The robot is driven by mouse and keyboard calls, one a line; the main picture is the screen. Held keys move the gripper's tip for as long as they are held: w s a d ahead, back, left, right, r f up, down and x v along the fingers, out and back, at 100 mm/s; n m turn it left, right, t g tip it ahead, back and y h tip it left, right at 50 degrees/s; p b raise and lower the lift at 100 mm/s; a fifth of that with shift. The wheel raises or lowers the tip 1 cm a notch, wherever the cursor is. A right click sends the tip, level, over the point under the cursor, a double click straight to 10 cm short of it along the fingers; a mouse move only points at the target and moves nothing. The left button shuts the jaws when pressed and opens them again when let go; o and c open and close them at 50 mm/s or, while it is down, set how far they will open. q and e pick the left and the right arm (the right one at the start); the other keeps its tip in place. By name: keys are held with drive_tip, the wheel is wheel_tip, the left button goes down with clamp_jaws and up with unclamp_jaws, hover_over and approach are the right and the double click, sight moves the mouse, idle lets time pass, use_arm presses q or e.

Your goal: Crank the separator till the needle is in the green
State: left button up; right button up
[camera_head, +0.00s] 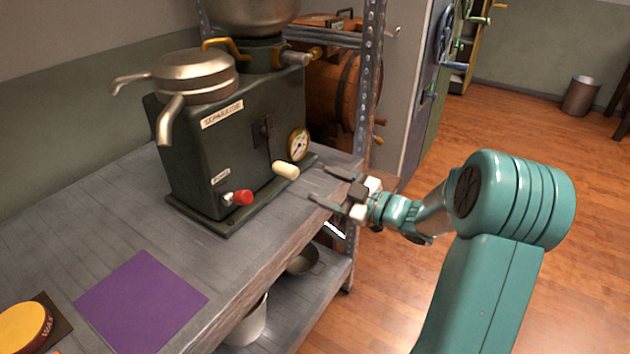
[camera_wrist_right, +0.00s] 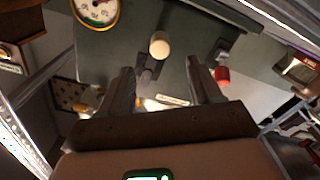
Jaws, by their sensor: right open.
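The separator (camera_head: 225,145) is a dark green box machine with metal spouts and a bowl on top, standing on the grey shelf. Its crank (camera_head: 268,140) hangs down on the front and ends in a cream handle (camera_head: 286,170). The handle also shows in the right wrist view (camera_wrist_right: 159,46), beyond and between the fingers. The round dial (camera_head: 298,145) is right of the crank; its needle is too small to read in the head view. My right gripper (camera_head: 318,185) is open and empty, just right of the handle and apart from it. My left gripper is out of view.
A red knob (camera_head: 243,197) sticks out low on the separator's front. A purple mat (camera_head: 142,300) and a yellow round tin (camera_head: 24,328) lie on the shelf at left. A metal rack post (camera_head: 368,80) stands behind my right gripper. Pots stand on the lower shelf.

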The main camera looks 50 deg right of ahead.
sight(296, 174)
drive_tip(key=w, duration=0.6)
drive_tip(key=w+a+p, duration=0.1)
drive_tip(key=w, duration=0.2)
drive_tip(key=shift+w+r, duration=0.1)
drive_tip(key=shift+w, duration=0.5)
drive_tip(key=shift+c, duration=0.3)
drive_tip(key=c, duration=0.8)
